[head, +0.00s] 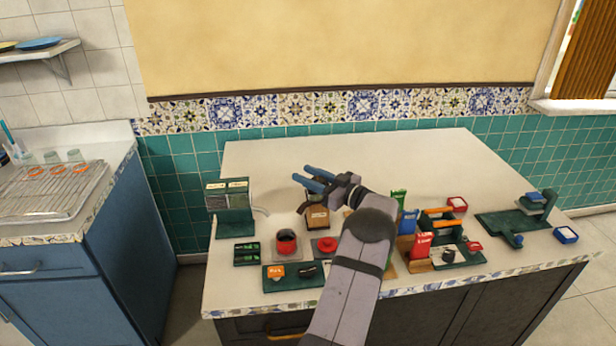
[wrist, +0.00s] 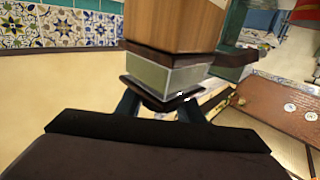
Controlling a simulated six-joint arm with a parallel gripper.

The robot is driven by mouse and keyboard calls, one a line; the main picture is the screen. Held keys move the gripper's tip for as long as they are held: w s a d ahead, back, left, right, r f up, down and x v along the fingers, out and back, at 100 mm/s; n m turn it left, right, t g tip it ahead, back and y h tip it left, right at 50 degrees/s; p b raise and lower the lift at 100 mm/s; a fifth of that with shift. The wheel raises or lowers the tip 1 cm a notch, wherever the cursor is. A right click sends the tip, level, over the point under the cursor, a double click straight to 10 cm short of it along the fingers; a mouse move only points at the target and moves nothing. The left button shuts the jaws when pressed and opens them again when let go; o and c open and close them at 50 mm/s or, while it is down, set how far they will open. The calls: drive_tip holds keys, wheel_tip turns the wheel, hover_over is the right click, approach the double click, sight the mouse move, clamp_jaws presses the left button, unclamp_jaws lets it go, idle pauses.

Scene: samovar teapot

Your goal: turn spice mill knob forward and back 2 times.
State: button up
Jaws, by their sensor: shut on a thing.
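The spice mill (head: 317,218) is a brown wooden box with a pale label, standing upright at the middle of the counter. My gripper (head: 302,174), with blue fingers, is at its top, reaching in from the right. In the wrist view, which looks upside down, the mill's wooden body (wrist: 172,25) shows with a grey-green section and a dark cap plate (wrist: 160,98). My gripper (wrist: 157,106) has one finger on either side just past this plate, shut on the knob. The knob itself is mostly hidden by the plate and my gripper.
A green dispenser (head: 231,205) stands left of the mill. Coloured packets (head: 408,222) and a green stand (head: 515,222) are to the right. The counter's back strip is clear.

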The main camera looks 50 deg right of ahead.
drive_tip(key=shift+r, duration=0.15)
drive_tip(key=o, duration=1.1)
drive_tip(key=shift+c, duration=0.2)
wheel_tip(320, 180, up, 10)
drive_tip(key=b, duration=0.1)
